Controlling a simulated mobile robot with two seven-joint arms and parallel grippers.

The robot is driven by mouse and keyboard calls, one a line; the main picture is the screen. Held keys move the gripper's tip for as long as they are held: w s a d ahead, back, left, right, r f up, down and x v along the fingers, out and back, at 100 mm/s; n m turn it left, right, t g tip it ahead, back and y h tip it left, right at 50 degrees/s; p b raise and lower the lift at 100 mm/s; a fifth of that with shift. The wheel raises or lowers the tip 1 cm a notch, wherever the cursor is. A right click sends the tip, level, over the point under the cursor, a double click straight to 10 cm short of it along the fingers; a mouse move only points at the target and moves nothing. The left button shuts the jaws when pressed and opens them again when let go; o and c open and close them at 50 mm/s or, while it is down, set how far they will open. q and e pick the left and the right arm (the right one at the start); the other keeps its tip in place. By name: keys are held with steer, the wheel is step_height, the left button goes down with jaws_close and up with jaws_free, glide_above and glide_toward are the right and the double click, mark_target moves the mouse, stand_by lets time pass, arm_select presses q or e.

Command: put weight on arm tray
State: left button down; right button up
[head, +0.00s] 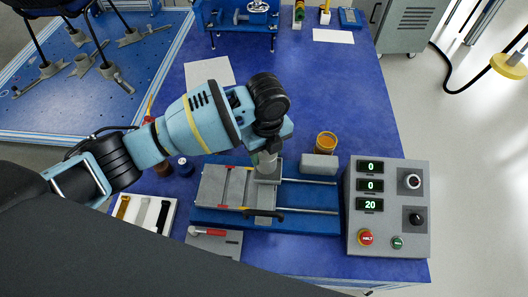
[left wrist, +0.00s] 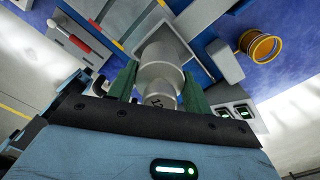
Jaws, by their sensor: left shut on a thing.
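A grey stepped metal weight (left wrist: 160,72) is between the green fingers of my left gripper (left wrist: 160,92) in the left wrist view, with a number partly readable on its near end. In the head view the gripper (head: 267,152) points down over a small grey square tray (head: 269,178) on the blue test rig (head: 310,222). The weight shows only in part there, below the gripper. The tray's rim (left wrist: 187,50) shows around the weight's far end in the left wrist view. I cannot tell whether the weight touches the tray floor. My right gripper is not in view.
A control box (head: 388,210) with displays reading 0, 0 and 20 stands right of the rig. A grey block (head: 320,167) and an orange-rimmed cup (head: 326,142) are close to the tray's right. A red-handled tool (head: 208,232) lies front left.

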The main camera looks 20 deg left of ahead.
mark_target(268, 159)
arm_select(q)
steer(key=shift+w+d, duration=0.25)
steer(key=shift+w, duration=0.15)
step_height(268, 159, down, 3)
steer(key=shift+a+f+b, duration=0.1)
steer(key=shift+b, duration=0.25)
steer(key=shift+f, duration=0.15)
steer(key=c, duration=0.8)
jaws_free()
steer(key=shift+s+f, duration=0.15)
steer(key=shift+o, duration=0.8)
